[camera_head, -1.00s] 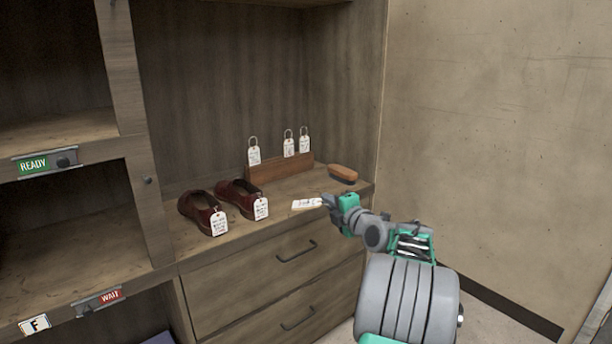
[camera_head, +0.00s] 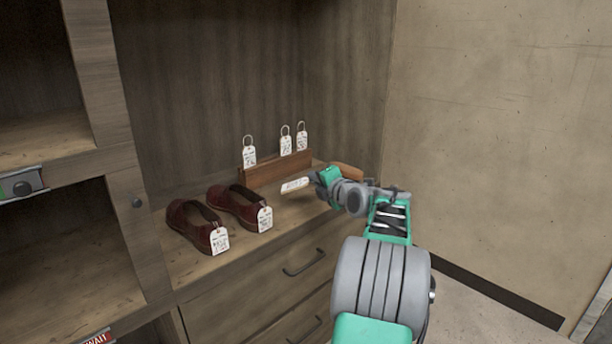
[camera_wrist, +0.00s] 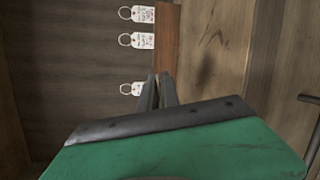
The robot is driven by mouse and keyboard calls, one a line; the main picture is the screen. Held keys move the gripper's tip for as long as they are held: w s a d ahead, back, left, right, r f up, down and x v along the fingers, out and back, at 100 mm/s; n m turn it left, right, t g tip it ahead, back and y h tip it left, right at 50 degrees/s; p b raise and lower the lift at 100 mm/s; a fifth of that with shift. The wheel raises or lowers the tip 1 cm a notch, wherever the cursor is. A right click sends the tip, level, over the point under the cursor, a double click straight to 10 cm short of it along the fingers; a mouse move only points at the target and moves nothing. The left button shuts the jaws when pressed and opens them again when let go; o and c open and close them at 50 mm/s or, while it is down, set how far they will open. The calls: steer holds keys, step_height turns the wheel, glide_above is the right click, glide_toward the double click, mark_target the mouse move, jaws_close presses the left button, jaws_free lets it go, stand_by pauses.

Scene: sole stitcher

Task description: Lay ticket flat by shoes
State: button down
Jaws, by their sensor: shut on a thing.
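My gripper (camera_head: 313,181) is shut on a white ticket (camera_head: 295,186) and holds it out to the left, seemingly above the counter (camera_head: 285,213). The ticket has faint writing and is slightly tilted in the picture. In the wrist view the shut fingers of my gripper (camera_wrist: 161,78) point at the wooden rack, and the ticket cannot be made out. Two dark red shoes, a left one (camera_head: 190,222) and a right one (camera_head: 236,203), stand on the counter left of the ticket. Each shoe carries a white tag at its front.
A wooden rack (camera_head: 262,174) with several ringed white tags stands behind the ticket; it also shows in the wrist view (camera_wrist: 167,45). A brown brush (camera_head: 349,171) lies at the right, partly hidden by my gripper. Drawers (camera_head: 275,285) are below; bare counter lies right of the shoes.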

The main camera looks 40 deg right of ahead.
steer(key=f, duration=0.5)
steer(key=shift+w+a+p, duration=0.25)
steer(key=shift+a+p, duration=0.1)
steer(key=shift+a, duration=0.05)
steer(key=shift+f, duration=0.45)
steer(key=c, duration=1.5)
jaws_free()
steer(key=shift+s, duration=0.15)
